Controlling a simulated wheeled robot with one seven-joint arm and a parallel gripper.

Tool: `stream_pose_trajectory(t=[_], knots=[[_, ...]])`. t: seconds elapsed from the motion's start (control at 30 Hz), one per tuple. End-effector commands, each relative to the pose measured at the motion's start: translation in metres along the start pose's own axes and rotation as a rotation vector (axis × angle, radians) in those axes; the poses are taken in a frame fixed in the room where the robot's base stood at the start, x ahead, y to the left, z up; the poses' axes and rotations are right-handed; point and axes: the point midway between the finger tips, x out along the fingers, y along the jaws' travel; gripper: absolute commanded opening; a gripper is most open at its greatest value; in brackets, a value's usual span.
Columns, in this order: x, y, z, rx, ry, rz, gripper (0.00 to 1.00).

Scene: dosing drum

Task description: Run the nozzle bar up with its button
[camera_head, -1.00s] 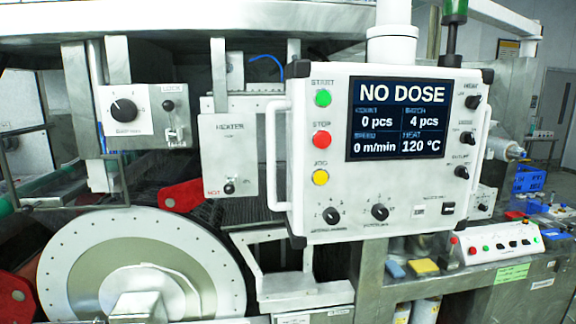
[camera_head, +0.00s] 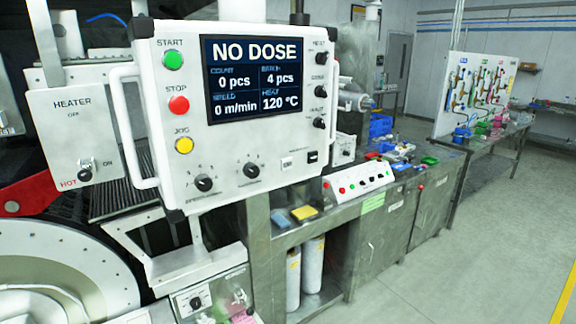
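The control panel (camera_head: 235,155) hangs at upper left centre, and its screen (camera_head: 255,78) reads NO DOSE, 0 pcs, 4 pcs, 0 m/min and 120 °C. Down its left side are a green START button (camera_head: 173,61), a red STOP button (camera_head: 179,105) and a yellow JOG button (camera_head: 184,146). A white button box (camera_head: 345,192) with a row of red, green and pale buttons sits on the bench to the right; its labels are too small to read. I cannot make out the nozzle bar or which button is its own. My gripper is not in view.
A heater box (camera_head: 78,135) and a large pale drum (camera_head: 60,270) are at left. A small knob box (camera_head: 195,300) is at bottom left. The steel bench (camera_head: 385,215) runs back to the right. The grey floor (camera_head: 460,270) at right is clear.

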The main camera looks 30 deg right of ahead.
Motion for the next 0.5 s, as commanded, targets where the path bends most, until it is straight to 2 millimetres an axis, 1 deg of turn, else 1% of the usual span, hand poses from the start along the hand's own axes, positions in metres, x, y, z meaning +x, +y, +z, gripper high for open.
stream_pose_trajectory(t=[0.1, 0.13, 0.17, 0.2, 0.23, 0.27, 0.5], knots=[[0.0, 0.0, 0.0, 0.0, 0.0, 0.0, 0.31], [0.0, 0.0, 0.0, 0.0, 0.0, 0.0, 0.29], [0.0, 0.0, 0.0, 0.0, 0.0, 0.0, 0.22], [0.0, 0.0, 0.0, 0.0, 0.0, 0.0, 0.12], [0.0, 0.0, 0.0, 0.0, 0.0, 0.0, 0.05], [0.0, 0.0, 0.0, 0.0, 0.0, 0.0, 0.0], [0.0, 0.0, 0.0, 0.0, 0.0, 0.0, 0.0]])
